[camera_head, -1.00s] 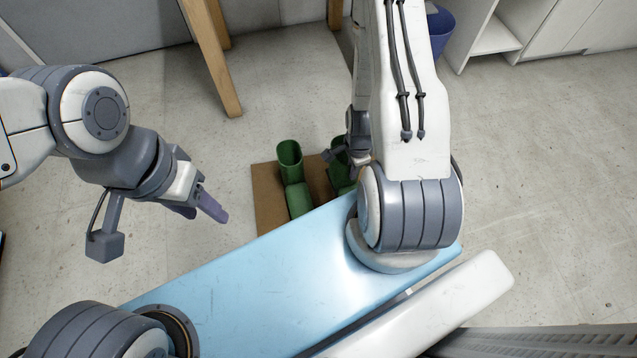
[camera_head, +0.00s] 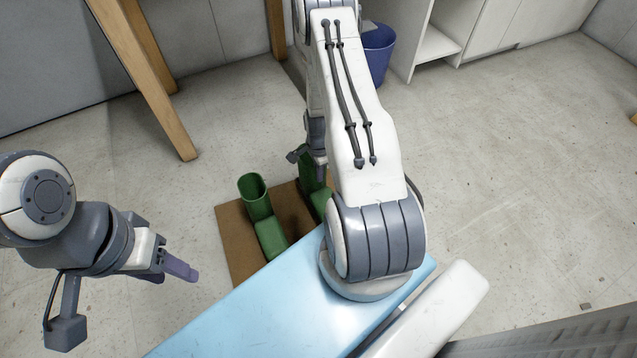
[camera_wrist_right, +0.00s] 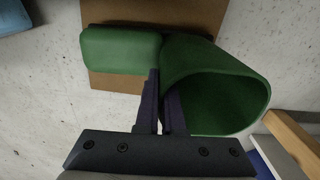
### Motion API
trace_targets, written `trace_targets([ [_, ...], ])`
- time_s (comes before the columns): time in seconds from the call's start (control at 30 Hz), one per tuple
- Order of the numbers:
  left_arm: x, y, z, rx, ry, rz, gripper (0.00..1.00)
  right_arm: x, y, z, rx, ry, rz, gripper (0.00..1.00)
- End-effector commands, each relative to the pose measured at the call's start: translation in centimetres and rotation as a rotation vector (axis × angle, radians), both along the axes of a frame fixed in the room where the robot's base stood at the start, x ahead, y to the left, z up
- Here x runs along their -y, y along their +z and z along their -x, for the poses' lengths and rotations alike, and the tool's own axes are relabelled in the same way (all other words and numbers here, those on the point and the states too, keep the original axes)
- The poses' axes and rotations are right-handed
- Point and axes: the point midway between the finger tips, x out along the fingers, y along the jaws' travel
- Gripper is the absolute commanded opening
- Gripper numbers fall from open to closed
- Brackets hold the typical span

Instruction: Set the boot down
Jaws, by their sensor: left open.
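A green boot (camera_wrist_right: 215,85) fills the right wrist view, with its open top toward the camera and its foot part to the left. My right gripper (camera_wrist_right: 163,80) has its two dark fingers close together at the rim of this boot's shaft, shut on it. In the head view this boot (camera_head: 318,200) is partly hidden behind my right arm. It is over or on the brown mat; I cannot tell whether its sole touches. Another green boot (camera_head: 262,215) stands upright on the mat to its left. My left gripper (camera_head: 180,268) is open and empty, left of the mat.
The brown mat (camera_head: 237,243) lies on the grey floor, beyond my blue base. Wooden legs (camera_head: 150,85) stand behind on the left. A blue bin (camera_head: 377,52) and white cabinets (camera_head: 475,30) stand at the back.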

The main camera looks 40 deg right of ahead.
Motion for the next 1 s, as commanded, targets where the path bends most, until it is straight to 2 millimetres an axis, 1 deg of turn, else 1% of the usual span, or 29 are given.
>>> trace_targets([
  [0.2,0.0,-2.5,0.0,0.000,0.000,0.000,0.50,-0.1,-3.4,0.1,-0.002,0.000,-0.001,0.00],
  [0.27,0.0,-2.9,0.0,0.000,0.000,0.000,0.50,-0.1,-4.0,0.1,-0.002,0.000,-0.001,0.00],
  [0.53,0.0,-2.6,0.0,0.000,0.000,0.000,0.50,0.0,-3.8,0.0,0.000,0.000,0.000,0.00],
  [0.67,0.0,-2.8,0.0,0.000,0.000,0.000,0.50,0.0,-4.2,0.0,-0.001,0.001,0.000,0.00],
  [0.7,0.0,-2.7,0.0,0.000,0.000,0.000,0.50,0.0,-4.1,0.0,-0.001,0.000,0.000,0.20],
  [0.73,0.0,-2.7,0.0,0.000,0.000,0.000,0.50,0.0,-4.1,0.0,-0.001,0.001,0.000,0.32],
  [0.77,0.0,-2.7,0.0,0.000,0.000,0.000,0.50,-0.1,-4.1,0.0,-0.001,0.001,0.000,0.35],
  [1.0,0.0,-2.7,0.0,0.000,0.000,0.000,0.50,-0.1,-4.1,0.1,-0.001,0.001,0.000,0.35],
])
